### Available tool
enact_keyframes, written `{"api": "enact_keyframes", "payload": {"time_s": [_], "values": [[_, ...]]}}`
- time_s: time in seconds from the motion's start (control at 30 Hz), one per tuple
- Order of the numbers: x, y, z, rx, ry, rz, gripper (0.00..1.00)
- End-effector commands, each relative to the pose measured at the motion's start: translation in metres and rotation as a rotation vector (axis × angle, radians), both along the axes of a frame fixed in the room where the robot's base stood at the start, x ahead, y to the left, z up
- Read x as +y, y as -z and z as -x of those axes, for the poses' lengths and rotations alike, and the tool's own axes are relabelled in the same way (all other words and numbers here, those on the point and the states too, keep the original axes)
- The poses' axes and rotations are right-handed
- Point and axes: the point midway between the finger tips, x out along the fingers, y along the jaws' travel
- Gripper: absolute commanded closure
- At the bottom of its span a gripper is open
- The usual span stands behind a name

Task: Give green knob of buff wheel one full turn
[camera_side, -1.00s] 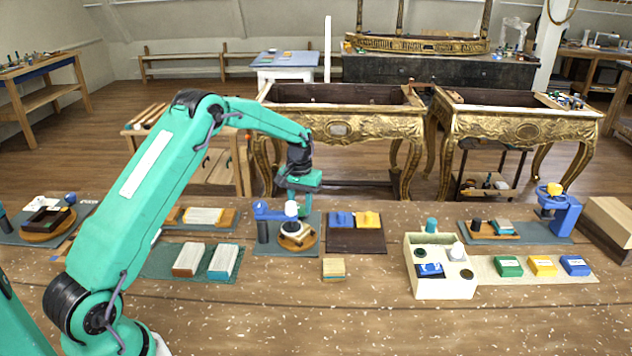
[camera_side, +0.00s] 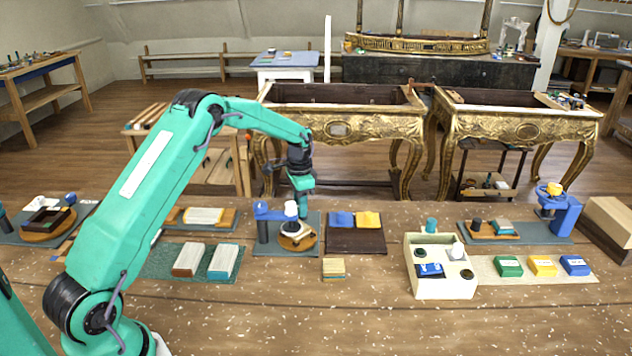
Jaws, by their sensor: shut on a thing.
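The small station with the buff wheel stands at the middle of the bench, on a blue-grey mat (camera_side: 262,247). It has a blue arm (camera_side: 264,212) on a dark post, a white rounded part (camera_side: 291,210) and a round wooden base (camera_side: 300,242). My gripper (camera_side: 303,202) points down just behind and right of the white part. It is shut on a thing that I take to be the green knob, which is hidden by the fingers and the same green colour.
A brown mat (camera_side: 355,241) with a blue and a yellow block lies close on the right. A small striped block (camera_side: 333,268) lies in front. A cream box (camera_side: 446,290) stands further right. The bench front is mostly clear.

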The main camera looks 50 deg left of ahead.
Motion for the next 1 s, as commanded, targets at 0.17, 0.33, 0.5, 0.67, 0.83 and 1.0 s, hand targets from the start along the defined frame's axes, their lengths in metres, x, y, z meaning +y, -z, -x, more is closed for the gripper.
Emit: {"api": "enact_keyframes", "payload": {"time_s": [0.17,0.33,0.5,0.67,0.83,1.0], "values": [[0.0,-0.0028,0.0001,0.0,0.084,0.0,0.89],[0.0001,-0.0029,0.0001,0.0,0.123,0.0,0.89],[0.0,-0.003,0.0,0.0,0.133,0.0,0.89],[0.0001,-0.0031,0.0,0.0,0.132,0.0,0.89],[0.0001,-0.0031,0.0,0.0,0.132,0.0,0.51],[0.0,-0.0017,0.0,0.0,0.131,0.0,0.45]]}}
